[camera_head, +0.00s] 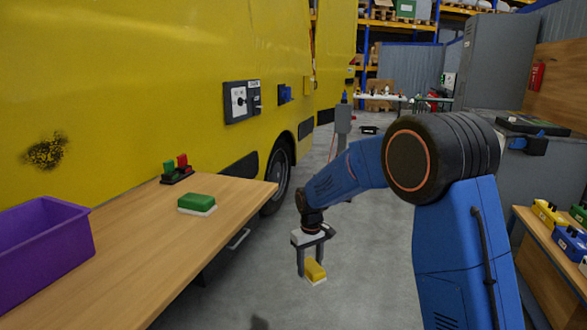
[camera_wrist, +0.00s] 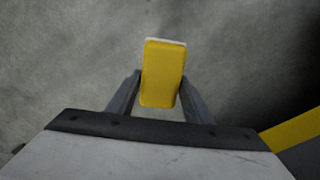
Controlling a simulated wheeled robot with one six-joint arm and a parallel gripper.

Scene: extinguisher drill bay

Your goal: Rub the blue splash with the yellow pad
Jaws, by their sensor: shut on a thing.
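My gripper (camera_head: 313,264) is shut on the yellow pad (camera_head: 315,271), which has a white underside. It holds the pad in the air over the grey floor, to the right of the wooden table. In the wrist view the yellow pad (camera_wrist: 163,75) sits between the two fingers (camera_wrist: 160,100). No blue splash shows in either view. A dark speckled splash (camera_head: 46,152) marks the yellow vehicle side at the far left.
A green pad (camera_head: 197,203) lies on the wooden table (camera_head: 150,250), near a purple bin (camera_head: 40,245) and a small red and green item (camera_head: 177,169). The yellow vehicle (camera_head: 130,90) stands behind. More pads sit on a right-hand bench (camera_head: 545,262). Floor between is open.

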